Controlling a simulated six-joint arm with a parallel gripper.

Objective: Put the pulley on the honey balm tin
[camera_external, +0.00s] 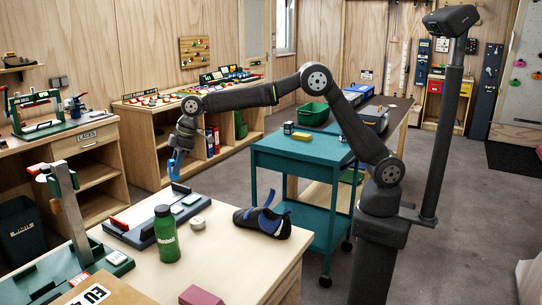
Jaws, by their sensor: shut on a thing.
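My gripper (177,158) hangs at the end of my arm, above the back left part of the pale wooden table. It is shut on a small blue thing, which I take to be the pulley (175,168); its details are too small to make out. It is held in the air behind the dark tray with small boxes. A small round pale tin (198,223) lies on the table, right of the green bottle. It looks like the honey balm tin, but its label cannot be read. Nothing is seen on its top. My gripper is above and behind it, apart from it.
A green bottle (166,234) stands left of the tin. A dark tray (138,235) with small boxes lies behind the bottle. A dark climbing shoe (262,222) lies to the right. A maroon block (201,296) is at the front. The table's front right is clear. A teal cart (300,160) stands behind.

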